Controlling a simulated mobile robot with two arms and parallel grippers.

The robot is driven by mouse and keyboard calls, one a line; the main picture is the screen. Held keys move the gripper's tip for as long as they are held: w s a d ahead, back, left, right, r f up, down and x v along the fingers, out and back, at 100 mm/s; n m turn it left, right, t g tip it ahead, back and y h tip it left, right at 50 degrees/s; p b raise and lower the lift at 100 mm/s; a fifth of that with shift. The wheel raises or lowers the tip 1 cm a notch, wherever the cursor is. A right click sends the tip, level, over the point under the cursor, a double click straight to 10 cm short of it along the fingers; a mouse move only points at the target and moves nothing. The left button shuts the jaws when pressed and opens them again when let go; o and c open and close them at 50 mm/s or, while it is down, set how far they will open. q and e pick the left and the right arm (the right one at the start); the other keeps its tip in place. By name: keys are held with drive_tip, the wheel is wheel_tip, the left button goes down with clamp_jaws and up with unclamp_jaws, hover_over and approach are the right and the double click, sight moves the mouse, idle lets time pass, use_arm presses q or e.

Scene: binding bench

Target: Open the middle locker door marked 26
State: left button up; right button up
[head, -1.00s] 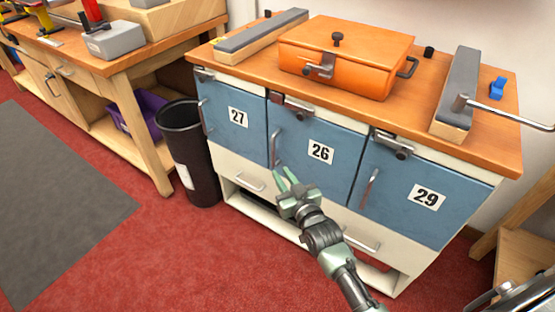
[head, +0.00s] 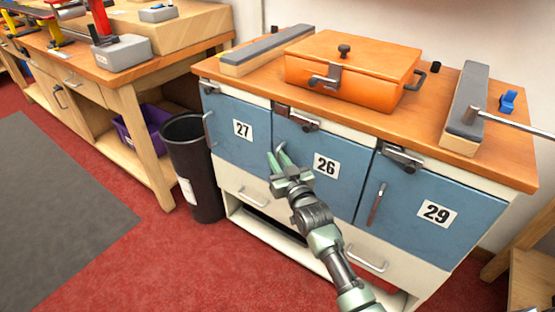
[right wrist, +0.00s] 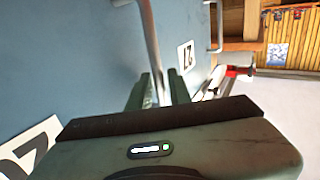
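The middle locker door (head: 318,140) is blue, marked 26, and looks closed. Its upright metal handle (head: 276,162) is at its left side, partly hidden by my right gripper (head: 279,160). A metal latch (head: 297,118) sits at the door's top edge. In the right wrist view the handle (right wrist: 150,35) runs down between the two fingers of my right gripper (right wrist: 160,90). The fingers are apart, with a gap showing around the bar; contact is not clear. Part of the 26 label (right wrist: 30,150) shows at lower left. My left gripper is not in view.
Doors 27 (head: 228,112) and 29 (head: 408,200) flank it, both with handles and looking closed. An orange case (head: 345,85) and two grey-topped blocks stand on the wooden top. A black bin (head: 190,165) stands left of the lockers. Red floor in front is clear.

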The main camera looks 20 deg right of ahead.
clamp_jaws()
idle(1.4)
